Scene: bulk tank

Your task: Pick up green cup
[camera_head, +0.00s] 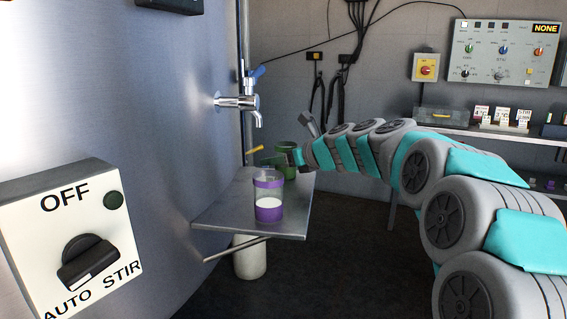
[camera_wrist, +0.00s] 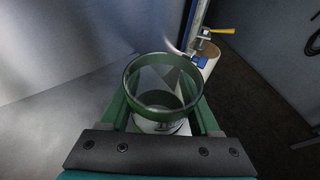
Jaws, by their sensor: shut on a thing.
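The green cup (camera_wrist: 131,92) is a clear cup with a green rim, seen from above in the wrist view. My gripper (camera_wrist: 163,88) is shut around it, with a green finger on each side. In the head view the green cup (camera_head: 284,161) is at the far end of the metal shelf (camera_head: 230,215), and my gripper (camera_head: 297,157) reaches it from the right. The cup's lower part is partly hidden, so I cannot tell whether it touches the shelf.
A clear cup with purple bands (camera_head: 268,214) and white liquid stands on the shelf, nearer than the green cup. A blue-handled tap (camera_head: 240,102) juts from the steel tank (camera_head: 150,120) above. A yellow handle (camera_head: 255,150) is near the green cup. A switch box (camera_head: 75,240) is at left.

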